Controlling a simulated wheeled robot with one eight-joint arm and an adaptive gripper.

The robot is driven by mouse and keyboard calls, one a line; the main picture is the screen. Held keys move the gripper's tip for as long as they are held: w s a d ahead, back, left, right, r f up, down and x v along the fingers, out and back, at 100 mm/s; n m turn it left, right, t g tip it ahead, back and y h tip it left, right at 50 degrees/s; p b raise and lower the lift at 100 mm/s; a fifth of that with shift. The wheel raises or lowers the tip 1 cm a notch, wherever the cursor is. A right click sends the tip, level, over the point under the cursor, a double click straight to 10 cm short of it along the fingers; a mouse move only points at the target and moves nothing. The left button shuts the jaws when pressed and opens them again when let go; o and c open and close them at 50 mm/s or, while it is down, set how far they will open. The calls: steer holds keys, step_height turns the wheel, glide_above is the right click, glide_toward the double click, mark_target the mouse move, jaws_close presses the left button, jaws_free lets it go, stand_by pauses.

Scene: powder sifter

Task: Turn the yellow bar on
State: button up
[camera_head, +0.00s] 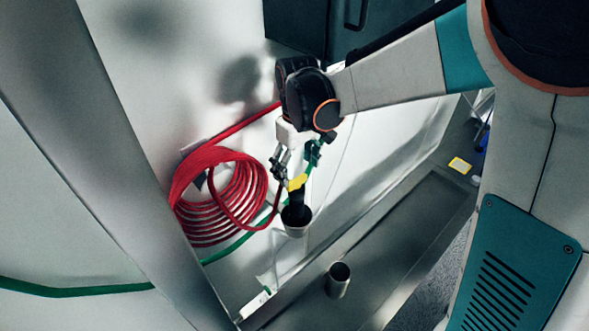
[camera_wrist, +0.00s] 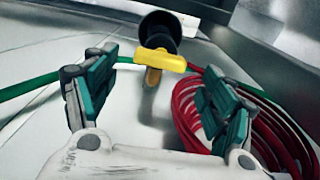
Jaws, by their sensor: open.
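My gripper (camera_head: 297,160) is open in the head view, close to the bar. In the wrist view my gripper (camera_wrist: 158,85) has its two teal fingers wide apart, with the bar between and beyond them. I cannot tell whether a finger touches the bar.
A coiled red hose (camera_head: 213,190) hangs on the wall just left of the gripper. A green hose (camera_head: 85,291) runs along the wall behind. A metal cup (camera_head: 338,279) stands on the steel surface (camera_head: 425,215) below. A yellow-edged item (camera_head: 460,166) lies at the right.

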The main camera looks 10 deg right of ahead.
mark_target(296, 179)
steer(key=shift+f, duration=1.9)
steer(key=shift+c, duration=0.6)
steer(key=c, duration=1)
